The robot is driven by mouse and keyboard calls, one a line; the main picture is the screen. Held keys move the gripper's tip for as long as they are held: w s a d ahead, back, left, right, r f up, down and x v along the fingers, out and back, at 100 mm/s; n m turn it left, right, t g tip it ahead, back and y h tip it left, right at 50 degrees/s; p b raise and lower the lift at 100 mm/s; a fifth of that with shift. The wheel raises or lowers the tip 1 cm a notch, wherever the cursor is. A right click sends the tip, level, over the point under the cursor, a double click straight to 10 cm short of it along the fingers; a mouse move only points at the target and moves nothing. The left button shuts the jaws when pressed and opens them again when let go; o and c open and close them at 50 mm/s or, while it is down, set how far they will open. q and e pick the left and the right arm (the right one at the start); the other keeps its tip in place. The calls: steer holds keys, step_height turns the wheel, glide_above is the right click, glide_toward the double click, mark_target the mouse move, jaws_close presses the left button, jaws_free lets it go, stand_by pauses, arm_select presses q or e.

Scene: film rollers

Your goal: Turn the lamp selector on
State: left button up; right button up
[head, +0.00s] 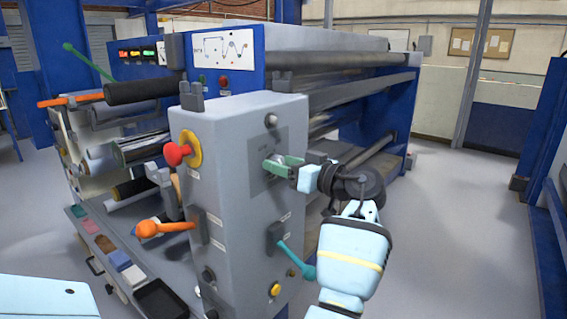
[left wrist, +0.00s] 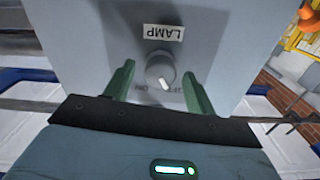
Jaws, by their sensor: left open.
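The lamp selector (left wrist: 160,72) is a round grey knob with a white pointer mark, on a grey plate under an upside-down LAMP label (left wrist: 163,33). The pointer mark slants toward the lower right in the left wrist view. In the head view the left gripper (head: 281,163) is at the front of the grey control box (head: 232,190) and mostly hides the knob. My right gripper is not in view.
The box also carries a red emergency button (head: 177,154), an orange-handled lever (head: 165,227), a teal-handled lever (head: 297,262) and a yellow button (head: 275,289). Rollers (head: 140,148) lie behind it at left. Open floor (head: 450,230) is at right.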

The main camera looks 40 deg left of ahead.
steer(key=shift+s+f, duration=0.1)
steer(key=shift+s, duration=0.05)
arm_select(q)
steer(key=c, duration=1)
steer(key=shift+o, duration=0.2)
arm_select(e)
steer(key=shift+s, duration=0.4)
